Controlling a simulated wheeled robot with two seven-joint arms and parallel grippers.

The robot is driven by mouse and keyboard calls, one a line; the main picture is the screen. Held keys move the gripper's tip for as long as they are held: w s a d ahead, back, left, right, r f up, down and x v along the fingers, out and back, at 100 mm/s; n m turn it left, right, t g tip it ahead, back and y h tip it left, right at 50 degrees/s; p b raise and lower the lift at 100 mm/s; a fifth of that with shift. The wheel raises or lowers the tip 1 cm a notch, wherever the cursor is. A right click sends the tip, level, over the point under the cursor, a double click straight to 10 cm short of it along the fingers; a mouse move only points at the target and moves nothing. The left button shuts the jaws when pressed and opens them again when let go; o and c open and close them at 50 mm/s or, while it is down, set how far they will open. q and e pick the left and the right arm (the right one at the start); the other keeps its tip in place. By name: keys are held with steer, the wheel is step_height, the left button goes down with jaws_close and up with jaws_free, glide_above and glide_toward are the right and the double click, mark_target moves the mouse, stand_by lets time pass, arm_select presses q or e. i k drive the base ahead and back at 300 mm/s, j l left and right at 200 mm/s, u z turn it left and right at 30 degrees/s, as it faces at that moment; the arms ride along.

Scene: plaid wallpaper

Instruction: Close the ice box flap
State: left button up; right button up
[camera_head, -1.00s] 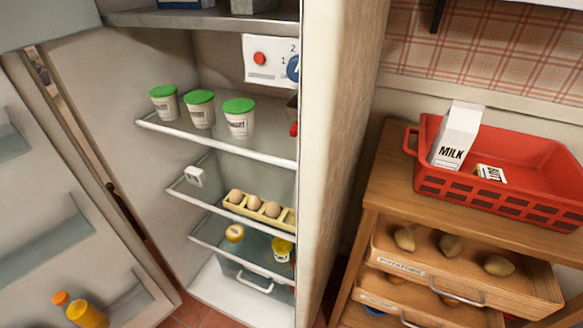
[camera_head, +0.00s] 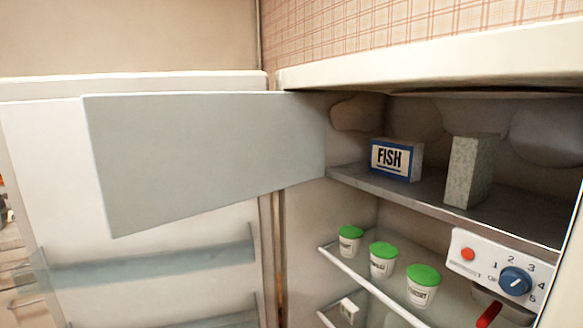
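The ice box flap (camera_head: 205,155) is a pale grey panel at the top of the fridge. It is swung wide open to the left, hinged at the left side of the ice box opening. Inside the open ice box (camera_head: 430,195) stand a blue and white FISH box (camera_head: 396,158) and a pale speckled box (camera_head: 471,170). Neither of my grippers shows in the head view.
The fridge door (camera_head: 60,210) stands open at the left, behind the flap. Below the ice box, several white tubs with green lids (camera_head: 382,262) stand on a shelf. A control panel with a blue dial (camera_head: 514,281) is at the lower right.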

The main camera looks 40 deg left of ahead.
mark_target(159, 159)
steer(key=k+j+z, duration=0.1)
steer(key=j, duration=0.3)
steer(key=k+j, duration=0.1)
steer(key=j, duration=0.25)
steer(key=k+j+z, duration=0.15)
steer(key=j, duration=0.25)
steer(key=k+j+z, duration=0.1)
steer(key=j, duration=0.3)
steer(key=k+j+z, duration=0.1)
steer(key=j, duration=0.25)
steer(key=k+j, duration=0.2)
steer(key=j, duration=0.15)
steer(key=j+z, duration=0.25)
steer(key=j, duration=0.75)
